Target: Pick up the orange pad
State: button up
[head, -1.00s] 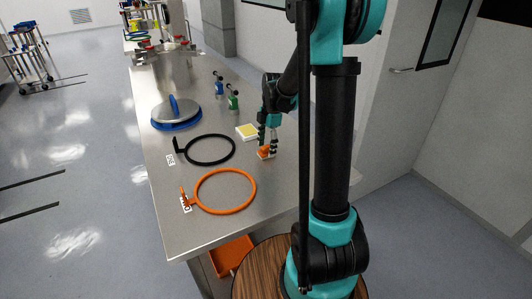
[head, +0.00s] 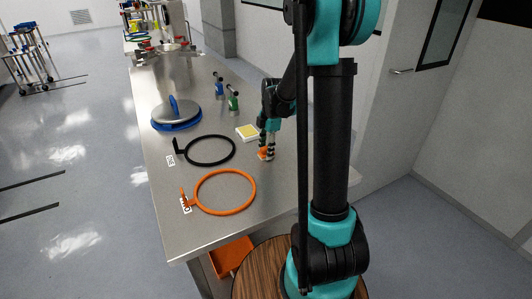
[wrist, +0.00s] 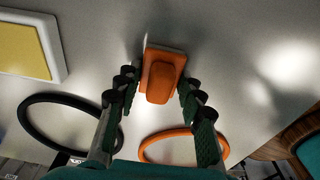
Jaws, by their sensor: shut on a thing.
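The orange pad (head: 264,154) is at the right part of the steel table, near its right edge. In the wrist view the pad (wrist: 162,78) is an orange block with a raised knob on a flat base. My gripper (head: 267,143) points down at it, with one dark finger on each side of the knob, shut on it. The fingers partly hide the pad in the head view. I cannot tell whether its base is clear of the tabletop.
An orange ring (head: 225,209) and a black ring (head: 232,140) lie left of the gripper. A white-and-yellow pad (head: 246,132) lies just behind it. Further back are a blue-rimmed lid (head: 176,124) and small green and blue tools (head: 233,103). An orange bin (head: 231,256) is below the table's front.

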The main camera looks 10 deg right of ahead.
aim_at(266, 147)
jog(key=shift+r, duration=0.15)
notch_tip(266, 147, up, 20)
dwell(0.4)
jog(key=o, duration=0.4)
jog(key=shift+c, duration=1.3)
